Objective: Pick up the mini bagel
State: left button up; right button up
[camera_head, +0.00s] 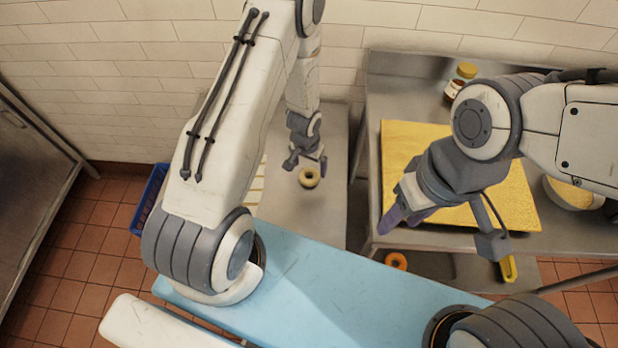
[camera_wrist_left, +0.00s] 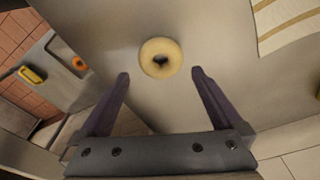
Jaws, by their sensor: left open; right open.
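The mini bagel (camera_head: 309,177) is a small pale tan ring lying on a grey metal surface. In the left wrist view the bagel (camera_wrist_left: 160,58) lies flat, centred just beyond the fingertips. My left gripper (camera_head: 306,165) is open above the bagel's far side in the head view. In the left wrist view its two dark fingers (camera_wrist_left: 160,73) are spread with nothing between them, and the bagel is not gripped. My right gripper (camera_head: 401,222) is open over the near left edge of the yellow board, and I see nothing held in it.
A yellow board (camera_head: 400,145) lies on the metal table at right, with a jar (camera_head: 460,82) behind and a bowl (camera_head: 572,194) at far right. An orange ring (camera_head: 396,261) sits lower down. A blue crate (camera_head: 149,198) stands left.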

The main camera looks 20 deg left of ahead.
aim_at(309, 173)
pick_arm(q)
notch_tip(309, 173, down, 4)
jog(key=shift+r+p, duration=0.25)
jog(key=shift+p, duration=0.2)
jog(key=shift+f, duration=0.65)
jog(key=shift+c, duration=0.3)
jog(key=c, duration=1)
jog(key=shift+c, duration=0.2)
notch_tip(309, 173, up, 5)
jog(key=shift+w, duration=0.15)
notch_tip(309, 173, up, 5)
jog(key=shift+r+p, duration=0.1)
jog(key=shift+p, duration=1.15)
